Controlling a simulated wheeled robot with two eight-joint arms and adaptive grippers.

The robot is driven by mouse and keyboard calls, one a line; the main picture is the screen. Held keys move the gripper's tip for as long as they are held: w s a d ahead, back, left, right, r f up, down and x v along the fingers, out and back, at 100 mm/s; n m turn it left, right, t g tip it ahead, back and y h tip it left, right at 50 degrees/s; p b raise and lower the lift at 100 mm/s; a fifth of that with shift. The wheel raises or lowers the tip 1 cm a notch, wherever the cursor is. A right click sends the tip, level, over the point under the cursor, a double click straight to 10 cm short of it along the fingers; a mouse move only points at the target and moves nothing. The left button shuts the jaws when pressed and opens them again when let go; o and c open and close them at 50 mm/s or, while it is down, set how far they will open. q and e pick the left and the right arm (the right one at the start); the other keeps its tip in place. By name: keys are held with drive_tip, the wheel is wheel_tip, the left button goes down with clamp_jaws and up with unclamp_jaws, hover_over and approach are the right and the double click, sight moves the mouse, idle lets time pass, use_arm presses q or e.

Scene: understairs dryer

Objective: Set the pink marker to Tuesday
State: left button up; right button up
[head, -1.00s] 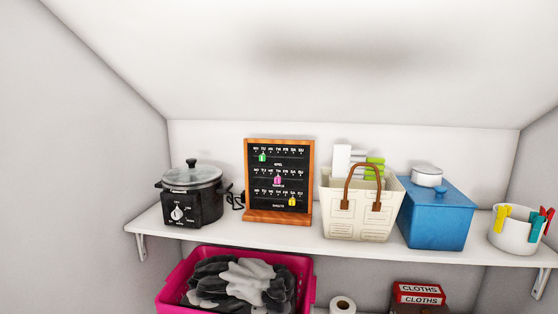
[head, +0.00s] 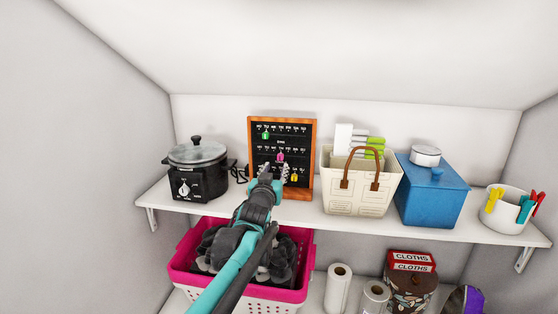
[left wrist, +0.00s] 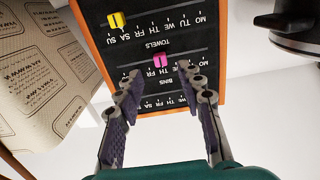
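The pink marker (head: 280,157) is on the middle row of a black wood-framed day board (head: 309,133), around the Thursday–Friday labels; I cannot tell exactly which. It also shows in the left wrist view (left wrist: 161,60), where the board is upside down. My left gripper (head: 275,170) is in front of the board's lower part. In the left wrist view, its fingers (left wrist: 160,82) are spread open with nothing between them, and the pink marker shows just past the gap. A green marker (head: 265,135) is on the top row, a yellow marker (head: 294,177) on the bottom row. My right gripper is not in view.
A black slow cooker (head: 197,170) stands left of the board. A cream basket (head: 350,199), blue box (head: 432,195) and white peg pot (head: 505,218) stand right on the shelf (head: 380,224). Below are a pink laundry basket (head: 178,265) and paper rolls (head: 338,287).

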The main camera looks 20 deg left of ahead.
sight(280, 160)
use_arm(q)
drive_tip(key=p+x, duration=0.1)
drive_tip(key=x, duration=0.5)
drive_tip(key=shift+w, duration=0.15)
drive_tip(key=shift+c, duration=0.3)
clamp_jaws()
